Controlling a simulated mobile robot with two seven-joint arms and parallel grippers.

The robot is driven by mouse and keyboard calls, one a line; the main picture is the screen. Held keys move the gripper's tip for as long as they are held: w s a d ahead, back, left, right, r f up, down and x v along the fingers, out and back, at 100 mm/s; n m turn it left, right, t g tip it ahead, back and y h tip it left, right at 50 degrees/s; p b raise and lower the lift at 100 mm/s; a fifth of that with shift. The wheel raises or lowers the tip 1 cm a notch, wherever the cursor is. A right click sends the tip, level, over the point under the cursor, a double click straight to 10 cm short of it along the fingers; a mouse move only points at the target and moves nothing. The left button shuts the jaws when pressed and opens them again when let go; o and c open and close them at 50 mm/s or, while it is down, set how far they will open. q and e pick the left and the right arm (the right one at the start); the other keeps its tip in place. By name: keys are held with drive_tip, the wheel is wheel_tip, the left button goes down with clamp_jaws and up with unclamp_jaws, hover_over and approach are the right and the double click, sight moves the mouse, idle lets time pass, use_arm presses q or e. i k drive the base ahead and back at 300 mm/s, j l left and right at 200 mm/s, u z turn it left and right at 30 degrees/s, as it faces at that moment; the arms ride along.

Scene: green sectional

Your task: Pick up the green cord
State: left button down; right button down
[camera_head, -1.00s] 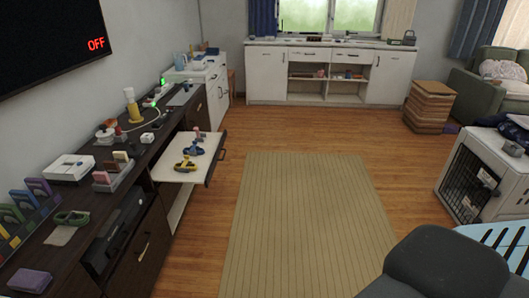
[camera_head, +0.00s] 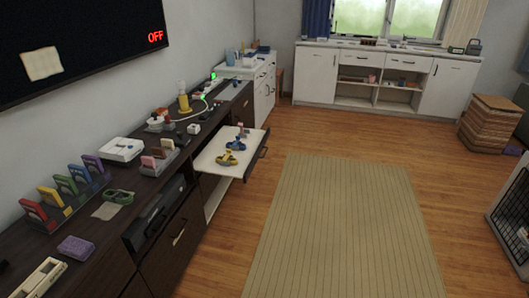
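A green looped item (camera_head: 118,197), which looks like a coiled green cord, lies on the dark console (camera_head: 185,185) at the left. It rests at the edge of a pale sheet (camera_head: 106,212). Neither of my grippers is in view.
Near the green item are a rack of coloured upright pieces (camera_head: 72,185), a purple block (camera_head: 76,247) and a white device (camera_head: 122,150). An open drawer (camera_head: 215,162) with blue and yellow items juts from the console. The rug (camera_head: 340,230) area beside it is clear.

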sight(117, 197)
drive_tip(key=i+u, duration=0.1)
drive_tip(key=u, duration=0.65)
drive_tip(key=i+l+u, duration=0.15)
drive_tip(key=u, duration=0.2)
drive_tip(key=i+l+u, duration=0.4)
drive_tip(key=l+u, duration=0.2)
drive_tip(key=l, duration=0.15)
drive_tip(key=i+l+u, duration=0.1)
drive_tip(key=l, duration=0.2)
drive_tip(key=i+l+u, duration=0.1)
drive_tip(key=l, duration=0.5)
drive_tip(key=i+l, duration=0.1)
drive_tip(key=l, duration=0.25)
drive_tip(key=i+l, duration=0.15)
drive_tip(key=l, duration=0.25)
drive_tip(key=i+l+u, duration=0.1)
drive_tip(key=l, duration=0.25)
drive_tip(key=i+l, duration=0.15)
drive_tip(key=l, duration=0.25)
drive_tip(key=i+l, duration=0.1)
drive_tip(key=l, duration=0.25)
